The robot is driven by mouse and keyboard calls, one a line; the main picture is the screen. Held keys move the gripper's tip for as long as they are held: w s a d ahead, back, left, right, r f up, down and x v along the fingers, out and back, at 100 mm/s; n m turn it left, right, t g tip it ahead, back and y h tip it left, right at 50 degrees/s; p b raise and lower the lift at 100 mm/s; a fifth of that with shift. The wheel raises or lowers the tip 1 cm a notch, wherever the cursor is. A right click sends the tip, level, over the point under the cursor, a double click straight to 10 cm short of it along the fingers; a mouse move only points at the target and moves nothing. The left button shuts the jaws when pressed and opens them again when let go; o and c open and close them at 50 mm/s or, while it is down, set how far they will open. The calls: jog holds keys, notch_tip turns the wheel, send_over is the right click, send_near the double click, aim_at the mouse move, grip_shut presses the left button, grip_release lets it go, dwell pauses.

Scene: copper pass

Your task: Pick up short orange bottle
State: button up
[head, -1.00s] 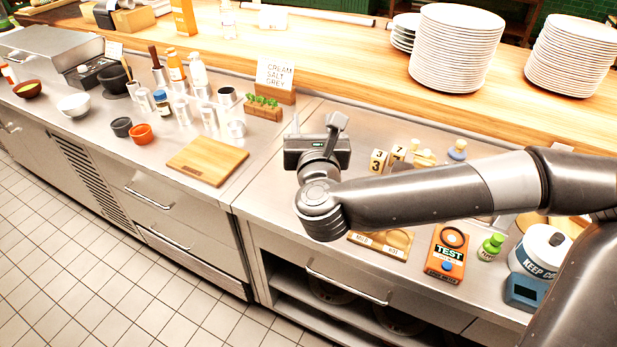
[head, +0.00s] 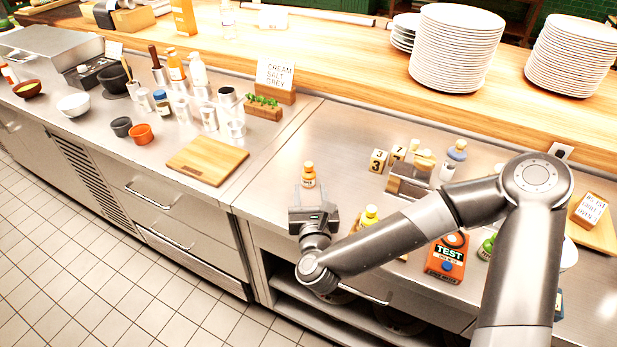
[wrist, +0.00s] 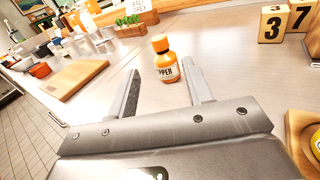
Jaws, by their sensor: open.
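The short orange bottle (head: 309,175) stands upright on the steel counter, just beyond my gripper. It also shows in the wrist view (wrist: 166,62), with an orange cap and a pale label reading "PPER", its start not legible. My gripper (head: 311,192) is low over the counter near its front edge. In the wrist view my gripper (wrist: 164,88) is open, its two fingers pointing toward the bottle. The bottle appears between the fingertips, and the fingers look apart from it on both sides. Nothing is held.
A wooden cutting board (head: 207,161) lies to the left. Number blocks (head: 378,161) stand to the right, near a caddy of bottles (head: 410,180). A yellow-capped bottle (head: 369,215) is close to my arm's right side. The counter behind the orange bottle is clear.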

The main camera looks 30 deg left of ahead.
aim_at(309, 171)
jog(key=x, duration=0.9)
jog(key=shift+w+r, duration=0.15)
